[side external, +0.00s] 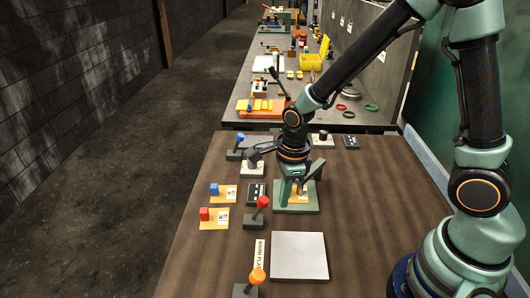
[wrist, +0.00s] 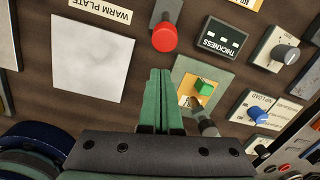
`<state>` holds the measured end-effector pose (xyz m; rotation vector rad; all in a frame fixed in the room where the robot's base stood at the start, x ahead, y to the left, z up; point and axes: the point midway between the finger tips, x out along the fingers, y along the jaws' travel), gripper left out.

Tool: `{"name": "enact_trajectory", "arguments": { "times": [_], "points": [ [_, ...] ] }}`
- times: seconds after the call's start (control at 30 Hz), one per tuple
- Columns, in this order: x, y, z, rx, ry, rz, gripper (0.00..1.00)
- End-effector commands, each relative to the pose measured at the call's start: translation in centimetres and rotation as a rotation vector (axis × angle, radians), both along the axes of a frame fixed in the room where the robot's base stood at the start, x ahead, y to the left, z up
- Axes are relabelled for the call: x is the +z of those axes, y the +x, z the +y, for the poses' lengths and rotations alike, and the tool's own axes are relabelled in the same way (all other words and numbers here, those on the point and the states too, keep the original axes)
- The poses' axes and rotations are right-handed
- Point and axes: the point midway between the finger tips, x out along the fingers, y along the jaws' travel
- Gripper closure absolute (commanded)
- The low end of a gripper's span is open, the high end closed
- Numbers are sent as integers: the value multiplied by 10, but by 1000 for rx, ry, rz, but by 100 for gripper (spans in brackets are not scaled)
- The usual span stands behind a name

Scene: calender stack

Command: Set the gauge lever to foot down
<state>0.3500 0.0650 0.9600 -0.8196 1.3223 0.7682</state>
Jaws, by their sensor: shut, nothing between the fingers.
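A lever with a red ball knob (side external: 263,201) stands on a dark base beside the black THICKNESS label; it leans to the right in the side view. The wrist view shows the red knob (wrist: 164,38) from above, above my fingertips. The label (wrist: 221,40) lies to its right. I cannot be sure this is the gauge lever. A green gauge plate (side external: 308,209) with an orange card stands on the table; the plate (wrist: 222,73) also shows right of my fingers. My gripper (wrist: 160,73) is shut and empty, close to this plate; contact is unclear. It partly hides the gauge in the side view.
A pale warm plate (side external: 299,256) and an orange-knobbed lever (side external: 257,276) are at the near end. Red (side external: 204,214) and blue (side external: 214,189) blocks stand on cards at left. A blue-knobbed lever (side external: 239,139) is farther back.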

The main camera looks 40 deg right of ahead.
Motion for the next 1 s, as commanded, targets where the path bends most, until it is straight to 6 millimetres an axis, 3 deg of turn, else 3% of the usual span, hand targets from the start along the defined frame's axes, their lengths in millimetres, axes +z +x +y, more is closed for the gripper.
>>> {"name": "enact_trajectory", "arguments": {
  "times": [0.23, 1.0],
  "points": [
    [8, 9, 17, 0, 3, 4, 100],
    [12, 13, 22, -1, 4, 5, 100]
  ]
}}
